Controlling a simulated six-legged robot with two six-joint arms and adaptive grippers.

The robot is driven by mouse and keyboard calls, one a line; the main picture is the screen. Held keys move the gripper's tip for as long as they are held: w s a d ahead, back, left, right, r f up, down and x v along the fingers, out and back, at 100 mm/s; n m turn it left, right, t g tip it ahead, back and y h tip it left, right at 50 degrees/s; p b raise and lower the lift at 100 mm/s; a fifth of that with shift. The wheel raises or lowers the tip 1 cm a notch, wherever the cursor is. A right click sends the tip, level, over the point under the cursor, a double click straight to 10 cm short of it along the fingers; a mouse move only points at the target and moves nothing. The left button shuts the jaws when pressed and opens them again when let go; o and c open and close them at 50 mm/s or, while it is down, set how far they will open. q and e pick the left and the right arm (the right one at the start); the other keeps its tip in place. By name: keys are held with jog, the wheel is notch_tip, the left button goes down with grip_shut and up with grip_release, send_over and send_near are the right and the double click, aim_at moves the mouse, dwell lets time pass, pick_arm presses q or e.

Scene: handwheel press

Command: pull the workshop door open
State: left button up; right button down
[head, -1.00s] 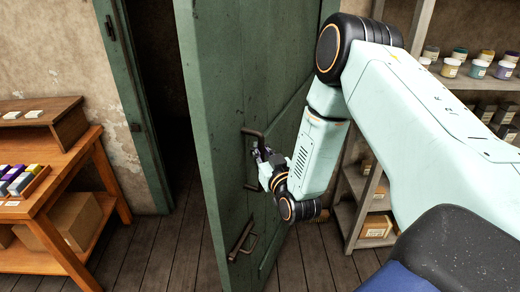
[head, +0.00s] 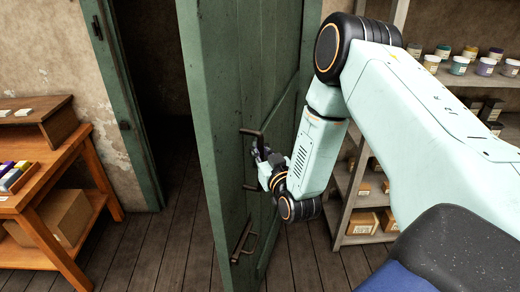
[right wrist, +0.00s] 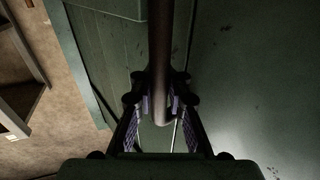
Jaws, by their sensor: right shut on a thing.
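The green workshop door (head: 228,75) stands part open, with its edge toward me and a dark gap on its left inside the green frame (head: 128,100). A dark metal pull handle (head: 252,134) is on the door's right-hand face. My right gripper (head: 259,155) is at this handle. In the right wrist view the handle bar (right wrist: 160,50) runs down between the fingers of my right gripper (right wrist: 160,102), which are shut on it. A second item like a handle or latch (head: 243,241) sits lower on the door. My left gripper is not in view.
A wooden workbench (head: 62,165) with small coloured boxes and a cardboard box below stands at the left. Shelves (head: 355,215) with jars and boxes stand at the right, behind my right arm. The plank floor (head: 160,250) left of the door is clear.

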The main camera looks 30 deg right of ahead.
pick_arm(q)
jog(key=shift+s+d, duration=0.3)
pick_arm(e)
jog(key=shift+s+f, duration=0.35)
jog(key=shift+s, duration=0.05)
jog(key=c, duration=1.7)
grip_release()
jog(key=shift+a, duration=0.1)
jog(key=o, duration=0.4)
jog(key=shift+s+a+r, duration=0.1)
jog(key=shift+a+r, duration=0.05)
jog(key=shift+r, duration=0.2)
jog(key=shift+d, duration=0.25)
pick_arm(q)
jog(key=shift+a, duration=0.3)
pick_arm(e)
jog(key=v, duration=1.2)
jog(key=shift+a, duration=0.1)
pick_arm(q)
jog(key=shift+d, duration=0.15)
